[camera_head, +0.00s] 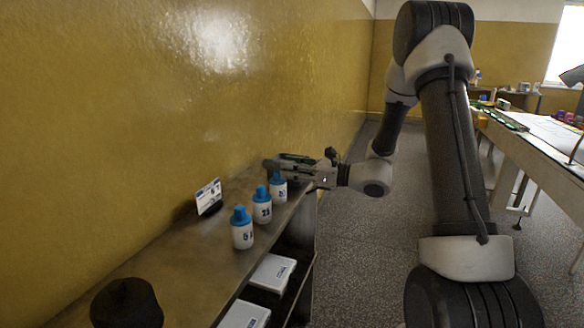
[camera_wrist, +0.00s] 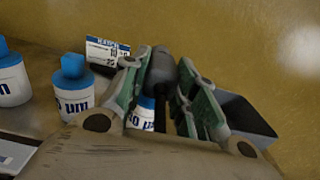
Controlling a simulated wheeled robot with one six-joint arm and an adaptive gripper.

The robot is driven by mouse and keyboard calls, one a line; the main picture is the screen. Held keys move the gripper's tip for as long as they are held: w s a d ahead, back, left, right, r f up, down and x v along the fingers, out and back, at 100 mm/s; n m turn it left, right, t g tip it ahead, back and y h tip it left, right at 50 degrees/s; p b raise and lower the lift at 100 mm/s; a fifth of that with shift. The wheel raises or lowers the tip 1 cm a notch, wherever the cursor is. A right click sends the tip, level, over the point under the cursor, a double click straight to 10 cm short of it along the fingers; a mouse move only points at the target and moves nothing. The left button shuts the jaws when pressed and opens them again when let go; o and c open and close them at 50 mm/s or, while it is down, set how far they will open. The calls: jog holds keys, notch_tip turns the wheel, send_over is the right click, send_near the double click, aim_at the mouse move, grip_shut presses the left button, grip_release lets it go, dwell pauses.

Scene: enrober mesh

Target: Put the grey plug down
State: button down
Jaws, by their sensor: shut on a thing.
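My gripper (camera_head: 290,163) reaches over the far end of the metal shelf, close to the yellow wall. In the wrist view its two green-sided fingers (camera_wrist: 166,80) are shut on the grey plug (camera_wrist: 162,68), a dark rounded piece between them. In the head view the plug is hard to make out against the fingers. A blue-capped white bottle (camera_wrist: 141,118) stands beneath and beside the fingers, partly hidden by them. Whether the plug touches the shelf or anything else cannot be told.
Two more blue-capped bottles (camera_head: 242,228) (camera_head: 262,205) stand in a row on the shelf (camera_head: 185,262). A small label card (camera_head: 208,196) stands behind them. A dark open bin (camera_wrist: 246,112) is right of the fingers. White boxes (camera_head: 272,272) lie below. A dark round thing (camera_head: 127,303) is nearest.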

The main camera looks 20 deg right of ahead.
jog(key=c, duration=1.1)
grip_release()
